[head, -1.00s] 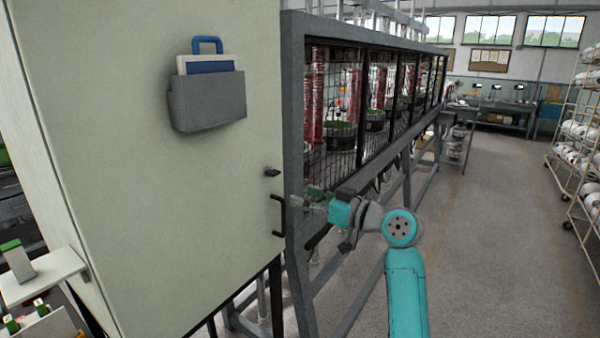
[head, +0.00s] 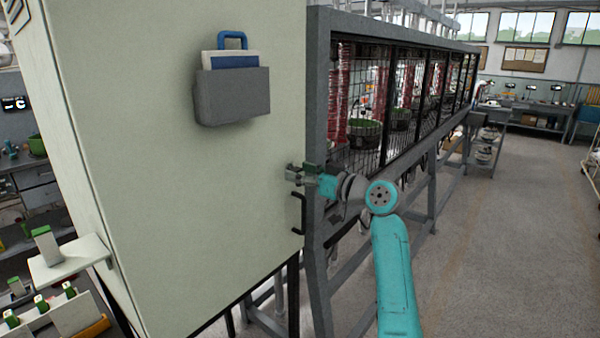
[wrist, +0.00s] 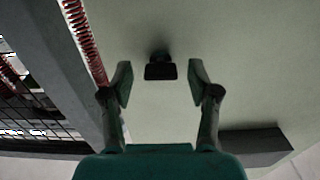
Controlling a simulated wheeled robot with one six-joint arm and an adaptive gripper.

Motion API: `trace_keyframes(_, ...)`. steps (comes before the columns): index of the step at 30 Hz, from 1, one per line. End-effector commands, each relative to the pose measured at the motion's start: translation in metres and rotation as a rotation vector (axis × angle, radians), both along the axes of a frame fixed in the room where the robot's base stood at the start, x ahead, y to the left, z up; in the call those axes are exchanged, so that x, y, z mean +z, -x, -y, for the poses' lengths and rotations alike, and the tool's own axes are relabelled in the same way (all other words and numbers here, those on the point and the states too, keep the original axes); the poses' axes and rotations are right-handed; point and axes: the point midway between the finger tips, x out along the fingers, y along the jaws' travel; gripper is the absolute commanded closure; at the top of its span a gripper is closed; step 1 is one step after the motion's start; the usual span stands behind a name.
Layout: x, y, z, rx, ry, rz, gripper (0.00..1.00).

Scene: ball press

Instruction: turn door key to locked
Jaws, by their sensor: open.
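The door key (wrist: 160,70) is a small dark key in the pale cabinet door (head: 150,170). In the wrist view it stands out from the door, between the two open fingers of my gripper (wrist: 158,82), with a gap on each side. In the head view my gripper (head: 294,174) is at the door's right edge, just above the black door handle (head: 299,214), and covers the key. The key's turn angle is hard to tell.
A grey document pocket (head: 232,95) hangs on the door. A grey-framed wire-mesh machine (head: 400,95) stands close on the right. A small white shelf (head: 70,256) sticks out at the left. The floor on the right is clear.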

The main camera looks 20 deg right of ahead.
Motion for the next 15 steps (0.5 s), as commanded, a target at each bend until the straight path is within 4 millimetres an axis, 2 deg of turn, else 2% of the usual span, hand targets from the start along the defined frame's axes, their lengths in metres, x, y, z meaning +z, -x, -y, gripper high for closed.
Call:
trace_keyframes(11, 0.0003, -0.0042, -0.0033, -0.001, 0.000, 0.001, 0.40)
trace_keyframes(15, 0.0002, -0.0041, -0.0031, -0.001, 0.001, 0.001, 0.75)
